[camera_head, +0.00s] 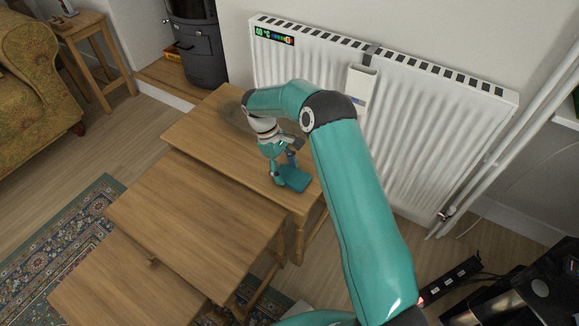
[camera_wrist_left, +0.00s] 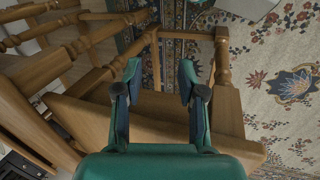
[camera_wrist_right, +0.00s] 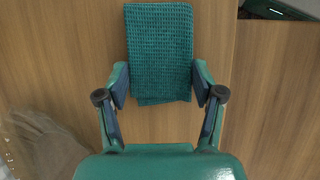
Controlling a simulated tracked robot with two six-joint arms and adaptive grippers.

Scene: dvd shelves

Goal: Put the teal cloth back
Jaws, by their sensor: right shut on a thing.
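The teal cloth (camera_head: 293,179) is a folded, waffle-textured rectangle at the right end of the tallest wooden table (camera_head: 205,130). In the right wrist view the cloth (camera_wrist_right: 160,45) spans between my fingertips, which meet its left and right edges. My right gripper (camera_head: 284,160) points down at the table and is shut on the cloth, its fingers spread to the cloth's width. Whether the cloth touches the wood is hard to tell. My left gripper (camera_wrist_left: 160,72) is open and empty above wooden table legs and the rug; it is out of the head view.
Two lower nesting tables (camera_head: 185,222) step down toward the front left, with bare tops. A greyish brown, blurred thing (camera_wrist_right: 40,145) lies on the tall table, partly behind my right arm. A white radiator (camera_head: 410,125) stands behind the tables. A patterned rug (camera_head: 60,245) lies left.

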